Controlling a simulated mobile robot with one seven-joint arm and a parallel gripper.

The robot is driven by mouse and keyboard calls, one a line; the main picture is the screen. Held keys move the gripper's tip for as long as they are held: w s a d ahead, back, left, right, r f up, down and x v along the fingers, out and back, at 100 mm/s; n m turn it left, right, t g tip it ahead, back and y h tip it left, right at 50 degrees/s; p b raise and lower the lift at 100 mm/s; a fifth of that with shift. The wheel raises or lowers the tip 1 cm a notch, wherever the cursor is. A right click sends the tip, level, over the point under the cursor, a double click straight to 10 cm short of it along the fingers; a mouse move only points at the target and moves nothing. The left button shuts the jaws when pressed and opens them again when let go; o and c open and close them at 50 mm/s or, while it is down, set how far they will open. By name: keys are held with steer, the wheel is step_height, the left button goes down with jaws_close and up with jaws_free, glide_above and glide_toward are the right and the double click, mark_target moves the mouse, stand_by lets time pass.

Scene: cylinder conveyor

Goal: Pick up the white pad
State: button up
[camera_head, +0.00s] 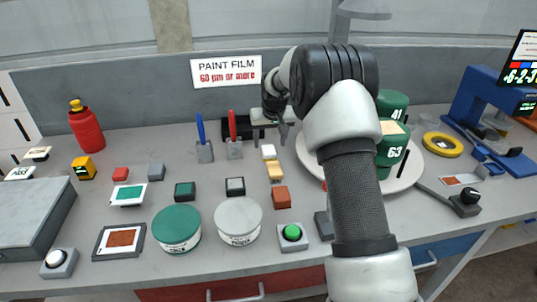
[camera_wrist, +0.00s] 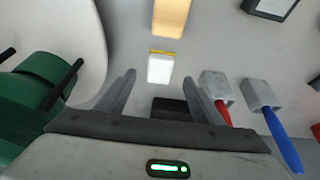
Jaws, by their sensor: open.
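The white pad (camera_head: 268,152) is a small white block on the bench, at the far end of a short row with a yellow pad (camera_head: 275,171) and a red-brown pad (camera_head: 281,197). In the wrist view the white pad (camera_wrist: 159,69) shows a yellow edge and lies between and just ahead of my fingertips. My gripper (camera_wrist: 160,80) is open and empty, with one finger to each side of the pad's line. In the head view my gripper (camera_head: 276,128) is just behind the white pad, partly hidden by my arm.
A red-handled tool in a grey holder (camera_wrist: 216,84) stands close to my right finger; a blue-handled one (camera_wrist: 258,95) is beyond it. A round white turntable (camera_head: 400,180) with green cans (camera_head: 392,150) stands to the right. Paint tins (camera_head: 177,226) stand nearer the front.

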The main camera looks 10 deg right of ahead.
mark_target(269, 150)
steer(key=x, duration=0.5)
steer(key=shift+w+f, duration=0.25)
steer(key=shift+f, duration=0.05)
steer(key=c, duration=1.2)
steer(key=shift+o, duration=0.2)
step_height(269, 150, up, 10)
steer(key=shift+p, duration=0.35)
